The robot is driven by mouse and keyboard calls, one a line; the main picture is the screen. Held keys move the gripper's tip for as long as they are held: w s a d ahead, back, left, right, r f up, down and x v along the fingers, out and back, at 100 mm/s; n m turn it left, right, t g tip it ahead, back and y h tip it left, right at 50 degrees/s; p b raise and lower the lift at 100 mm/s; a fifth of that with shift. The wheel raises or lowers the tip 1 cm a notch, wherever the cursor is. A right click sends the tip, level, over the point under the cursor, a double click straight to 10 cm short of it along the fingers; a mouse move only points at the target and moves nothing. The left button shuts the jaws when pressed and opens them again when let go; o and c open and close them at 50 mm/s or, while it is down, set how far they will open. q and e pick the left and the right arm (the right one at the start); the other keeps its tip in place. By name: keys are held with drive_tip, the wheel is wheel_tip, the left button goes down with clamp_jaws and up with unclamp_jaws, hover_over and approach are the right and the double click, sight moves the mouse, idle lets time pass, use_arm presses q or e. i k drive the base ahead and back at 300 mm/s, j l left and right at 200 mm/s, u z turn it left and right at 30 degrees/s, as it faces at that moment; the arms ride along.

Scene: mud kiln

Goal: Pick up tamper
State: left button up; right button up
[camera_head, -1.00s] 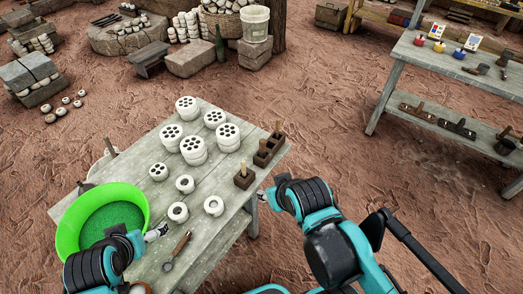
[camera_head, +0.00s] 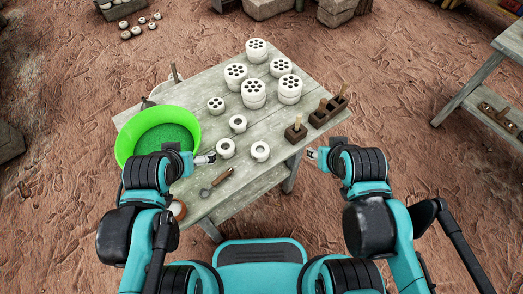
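Several dark blocks with upright wooden handles, which look like tampers, stand at the right end of the grey wooden table (camera_head: 265,178). The nearest tamper (camera_head: 296,133) stands apart from the others (camera_head: 319,116), (camera_head: 337,102). My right gripper (camera_head: 311,153) is just off the table's right edge, below and right of the nearest tamper in the picture, and holds nothing that I can see. My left gripper (camera_head: 205,159) is over the table's left part, beside a small white ring (camera_head: 226,148). Both sets of fingers are too small to read as open or shut.
A green basin (camera_head: 125,146) stands at the table's left end. Several white perforated cylinders (camera_head: 253,93) fill the back. Another white ring (camera_head: 260,151) and a dark tool with a wooden handle (camera_head: 216,183) lie near the front edge. A second table (camera_head: 510,45) stands at far right.

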sight(324, 102)
drive_tip(key=i+l+z, duration=0.3)
drive_tip(key=l, duration=0.25)
drive_tip(key=i+l+z, duration=0.3)
drive_tip(key=i+l, duration=0.1)
drive_tip(key=l, duration=0.1)
